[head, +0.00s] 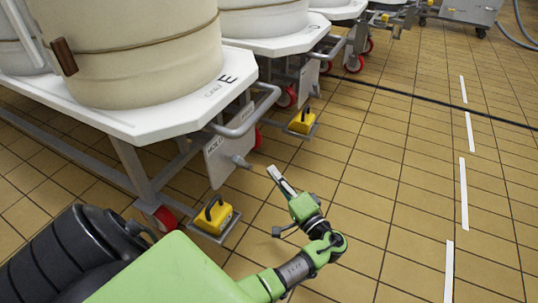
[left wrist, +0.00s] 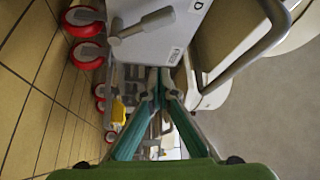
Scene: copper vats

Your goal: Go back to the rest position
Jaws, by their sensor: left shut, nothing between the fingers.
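My left gripper (head: 274,172) is the green one at the lower middle of the head view. It is held above the tiled floor, just right of the nearest vat's cart and its yellow block. In the left wrist view the two teal fingers (left wrist: 159,72) meet at their tips, shut with nothing between them. They point toward a grey plate with a valve handle (left wrist: 145,25) and the cart frame behind it. The gap between the fingertips and the cart cannot be told. My right gripper is not in view.
A cream vat (head: 140,60) stands on a white wheeled cart (head: 150,122) at the left, with a grey handle bar (head: 250,118). A dark cable (head: 440,103) crosses the floor.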

